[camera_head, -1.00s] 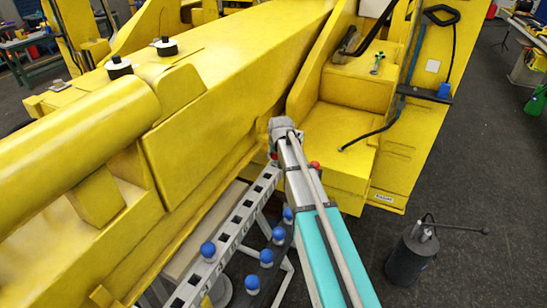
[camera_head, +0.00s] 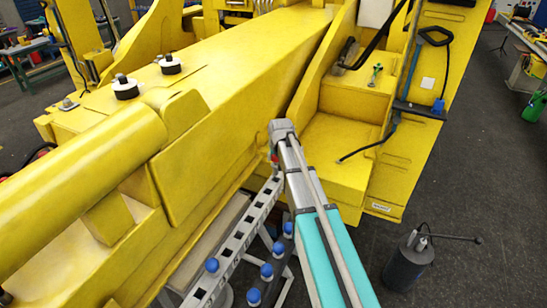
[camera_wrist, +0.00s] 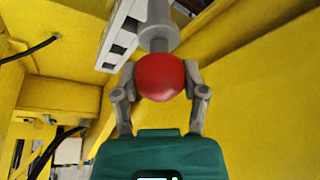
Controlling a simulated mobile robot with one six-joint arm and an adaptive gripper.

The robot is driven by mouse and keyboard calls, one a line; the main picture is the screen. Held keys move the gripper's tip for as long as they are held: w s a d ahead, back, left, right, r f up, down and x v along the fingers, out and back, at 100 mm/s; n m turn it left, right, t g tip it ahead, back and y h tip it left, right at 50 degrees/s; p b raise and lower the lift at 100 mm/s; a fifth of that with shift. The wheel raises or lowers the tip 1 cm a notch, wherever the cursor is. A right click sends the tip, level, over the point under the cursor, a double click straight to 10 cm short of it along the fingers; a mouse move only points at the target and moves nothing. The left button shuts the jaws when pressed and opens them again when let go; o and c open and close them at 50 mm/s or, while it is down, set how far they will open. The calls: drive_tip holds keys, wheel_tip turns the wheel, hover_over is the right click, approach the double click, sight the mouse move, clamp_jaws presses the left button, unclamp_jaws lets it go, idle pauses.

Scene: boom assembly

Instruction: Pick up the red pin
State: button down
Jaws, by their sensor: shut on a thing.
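The red pin (camera_wrist: 160,72) shows in the wrist view as a glossy red ball with a grey metal shaft running up from it. My gripper (camera_wrist: 161,80) is shut on the red ball, with one grey finger on each side. The shaft's far end is cut off by the top edge of the view. In the head view my gripper is mostly hidden by my own arm, and only a small bit of red (camera_head: 274,158) shows beside it.
A grey slotted rack (camera_head: 238,243) with several blue-headed pins (camera_head: 266,271) stands below left of my arm. The big yellow boom (camera_head: 235,85) fills the left and centre. A dark canister (camera_head: 408,263) stands on open floor at right.

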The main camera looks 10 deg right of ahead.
drive_tip(key=shift+r+p, duration=0.9)
drive_tip(key=shift+r, duration=0.3)
